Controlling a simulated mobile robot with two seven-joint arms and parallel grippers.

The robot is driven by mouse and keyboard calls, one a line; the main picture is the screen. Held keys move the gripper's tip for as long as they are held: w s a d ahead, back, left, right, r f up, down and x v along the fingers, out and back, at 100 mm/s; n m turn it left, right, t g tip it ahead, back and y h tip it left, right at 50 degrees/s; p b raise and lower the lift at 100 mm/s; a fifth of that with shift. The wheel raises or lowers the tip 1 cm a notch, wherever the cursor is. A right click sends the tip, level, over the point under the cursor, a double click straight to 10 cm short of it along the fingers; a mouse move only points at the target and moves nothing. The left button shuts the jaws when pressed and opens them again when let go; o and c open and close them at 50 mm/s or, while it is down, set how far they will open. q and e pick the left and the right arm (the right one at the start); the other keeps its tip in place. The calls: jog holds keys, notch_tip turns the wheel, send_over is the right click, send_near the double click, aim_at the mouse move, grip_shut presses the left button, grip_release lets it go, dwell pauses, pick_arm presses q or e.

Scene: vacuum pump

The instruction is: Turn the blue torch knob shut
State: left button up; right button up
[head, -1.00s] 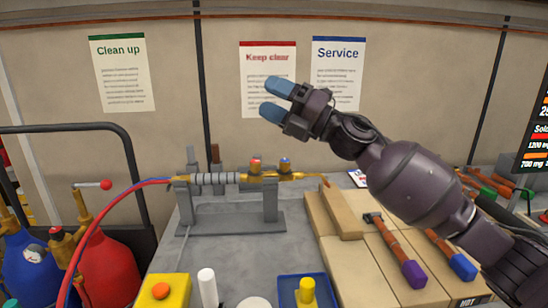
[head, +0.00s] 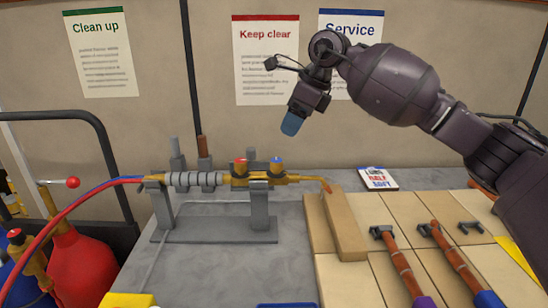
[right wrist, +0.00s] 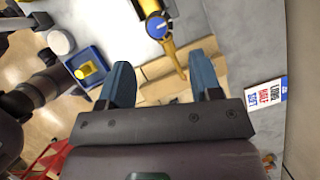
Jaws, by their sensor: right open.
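The brass torch (head: 295,179) lies level in a grey stand (head: 222,228) on the bench, its tip pointing right. The blue torch knob (head: 277,161) stands on top of it, right of a red knob (head: 240,164). My right gripper (head: 291,124) points down, above the blue knob and apart from it. In the right wrist view, the right gripper (right wrist: 161,64) is open and empty, its two blue fingers spread. The blue knob (right wrist: 157,26) with a white pointer mark shows beyond the fingertips, near the top edge. My left gripper is not in the head view.
A lettered card (head: 378,179) lies behind. Hoses (head: 95,190) run left to gas cylinders (head: 85,265). The space above the torch is clear.

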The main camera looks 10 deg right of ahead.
aim_at(277, 160)
jog(key=x, duration=0.9)
jog(key=shift+s+d+f, duration=0.1)
jog(key=shift+s+f, duration=0.2)
jog(key=shift+s, duration=0.05)
jog(key=shift+w+a+f, duration=0.15)
jog(key=shift+a+f, duration=0.15)
jog(key=shift+f, duration=0.35)
jog(key=c, duration=0.9)
jog(key=shift+c, duration=0.2)
